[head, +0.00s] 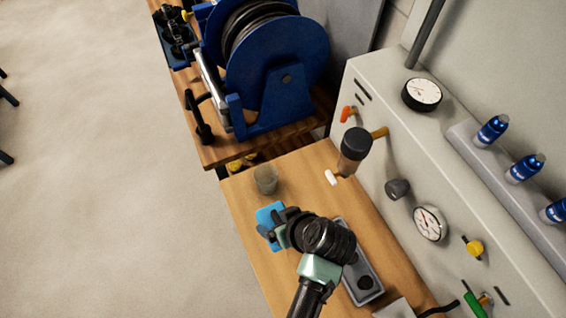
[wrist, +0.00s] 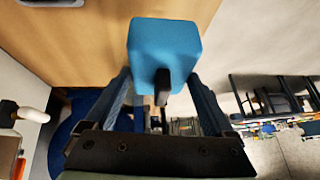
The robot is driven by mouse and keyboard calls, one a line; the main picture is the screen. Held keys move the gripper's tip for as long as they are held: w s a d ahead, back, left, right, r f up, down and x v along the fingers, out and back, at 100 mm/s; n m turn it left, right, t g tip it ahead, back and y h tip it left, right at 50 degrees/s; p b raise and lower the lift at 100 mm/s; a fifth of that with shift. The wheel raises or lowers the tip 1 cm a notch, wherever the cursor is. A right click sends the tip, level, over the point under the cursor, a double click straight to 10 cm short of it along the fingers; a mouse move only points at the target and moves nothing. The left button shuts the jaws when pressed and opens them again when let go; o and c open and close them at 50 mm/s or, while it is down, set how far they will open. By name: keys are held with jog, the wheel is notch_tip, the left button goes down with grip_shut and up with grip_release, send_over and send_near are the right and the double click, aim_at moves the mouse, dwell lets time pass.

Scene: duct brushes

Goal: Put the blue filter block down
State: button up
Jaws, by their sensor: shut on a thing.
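The blue filter block (head: 268,219) shows in the head view at the left part of the wooden bench top (head: 257,262), partly hidden by my gripper (head: 281,233). In the wrist view the block (wrist: 165,45) sits between the fingers of my gripper (wrist: 165,85), with its light blue face toward the camera. My gripper is shut on it. The wooden surface lies behind the block in the wrist view. I cannot tell whether the block touches the bench.
A grey-brown cup (head: 265,180) stands just beyond the block. A grey tray with round wells (head: 367,286) lies right of my gripper. A panel with gauges (head: 429,223) and a dark-topped cylinder (head: 355,145) borders the right side. A blue hose reel (head: 278,75) stands at the back.

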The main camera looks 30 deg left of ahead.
jog(key=shift+f, duration=2.7)
jog(key=o, duration=1.1)
